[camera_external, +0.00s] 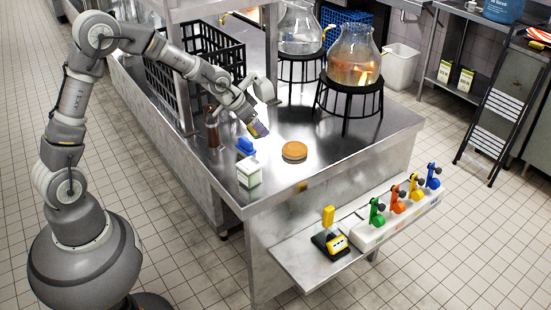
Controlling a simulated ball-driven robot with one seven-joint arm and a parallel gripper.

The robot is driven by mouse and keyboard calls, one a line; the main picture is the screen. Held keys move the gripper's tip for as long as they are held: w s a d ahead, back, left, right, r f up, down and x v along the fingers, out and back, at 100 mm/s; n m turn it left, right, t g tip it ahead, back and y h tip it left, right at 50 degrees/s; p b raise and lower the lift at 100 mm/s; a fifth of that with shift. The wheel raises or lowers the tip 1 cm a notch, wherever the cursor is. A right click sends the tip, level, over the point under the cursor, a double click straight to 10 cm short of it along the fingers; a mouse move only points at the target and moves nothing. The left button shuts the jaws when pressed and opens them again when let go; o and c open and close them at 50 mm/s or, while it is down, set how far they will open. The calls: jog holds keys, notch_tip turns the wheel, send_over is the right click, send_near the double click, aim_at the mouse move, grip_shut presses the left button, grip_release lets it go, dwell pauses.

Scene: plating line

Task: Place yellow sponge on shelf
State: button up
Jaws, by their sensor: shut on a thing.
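My gripper (256,124) is above the metal counter (330,150), reaching in from the left. It is shut on a small block with a yellow edge and a purple-grey face, which looks like the yellow sponge (260,130). The gripper partly hides it, and its gap above the counter is hard to judge. A metal shelf (205,10) stands on posts over the back of the counter. A lower ledge (305,262) runs along the counter's front right side.
Near the gripper are a blue object (245,145), a white-green box (249,174), a brown bottle (212,127) and a round tan disc (294,150). Glass jars (353,58) on black stands and a black crate (215,50) stand behind. The counter's right front is clear.

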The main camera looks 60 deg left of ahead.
jog(key=s+d, duration=0.2)
jog(key=s, duration=0.1)
jog(key=s+d+m, duration=0.1)
jog(key=s+d, duration=0.1)
jog(key=s, duration=0.1)
jog(key=s+d+m, duration=0.1)
jog(key=s+d, duration=0.1)
jog(key=s, duration=0.1)
jog(key=shift+s+d+r+h, duration=0.15)
jog(key=shift+d+r+h, duration=0.2)
jog(key=shift+r+h, duration=0.05)
jog(key=s+a+f+n+y, duration=0.2)
jog(key=s+a+f+n, duration=0.15)
jog(key=a, duration=0.25)
jog(key=w+a+r+p, duration=0.1)
jog(key=w+a+p, duration=0.15)
jog(key=w, duration=1.35)
jog(key=f+b, duration=0.1)
jog(key=f, duration=0.2)
jog(key=f+b, duration=0.1)
jog(key=f, duration=0.2)
jog(key=w+f+b, duration=0.1)
jog(key=f, duration=0.2)
jog(key=shift+a+f, duration=0.2)
jog(key=shift+f, duration=0.15)
jog(key=shift+r, duration=0.1)
jog(key=o, duration=1.1)
